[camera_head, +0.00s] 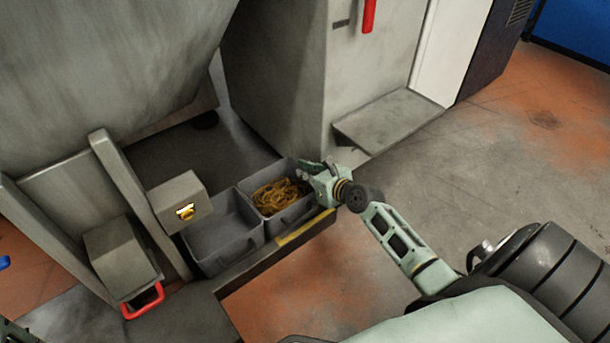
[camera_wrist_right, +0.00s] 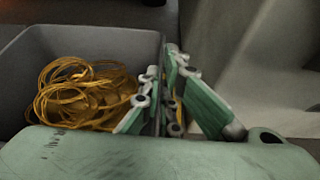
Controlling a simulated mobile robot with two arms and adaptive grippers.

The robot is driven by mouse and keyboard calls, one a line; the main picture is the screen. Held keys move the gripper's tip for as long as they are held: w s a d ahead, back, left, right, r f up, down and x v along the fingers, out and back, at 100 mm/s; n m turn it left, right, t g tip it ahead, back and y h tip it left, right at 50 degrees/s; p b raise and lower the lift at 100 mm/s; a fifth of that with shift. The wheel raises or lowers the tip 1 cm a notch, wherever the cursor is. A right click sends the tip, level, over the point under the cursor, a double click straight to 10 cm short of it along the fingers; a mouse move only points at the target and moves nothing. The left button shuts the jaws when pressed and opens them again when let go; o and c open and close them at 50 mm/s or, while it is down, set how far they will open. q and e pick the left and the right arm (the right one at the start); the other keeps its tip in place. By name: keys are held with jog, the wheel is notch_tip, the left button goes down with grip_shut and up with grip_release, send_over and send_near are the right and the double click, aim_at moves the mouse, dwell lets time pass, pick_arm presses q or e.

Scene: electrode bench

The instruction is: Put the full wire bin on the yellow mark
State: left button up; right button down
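The full wire bin (camera_head: 288,217) is a grey open box with coiled yellow wire (camera_head: 276,195) in it. It stands upright on the dark low shelf, beside an empty grey bin. My right gripper (camera_head: 312,171) is at its right rim. In the right wrist view the fingers (camera_wrist_right: 172,85) straddle the bin wall (camera_wrist_right: 130,44), one inside and one outside, and look closed on it; the contact is partly hidden. The yellow mark (camera_head: 306,228) is a strip on the shelf's front edge, in front of the full bin.
The empty bin (camera_head: 222,240) stands directly left of the full one. A grey cabinet (camera_head: 290,75) rises behind. Open floor (camera_head: 450,165) lies to the right.

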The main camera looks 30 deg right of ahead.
jog(key=shift+w+r, duration=0.1)
jog(key=shift+r, duration=0.05)
jog(key=c, duration=2.4)
grip_release()
jog(key=shift+f, duration=0.25)
jog(key=o, duration=0.4)
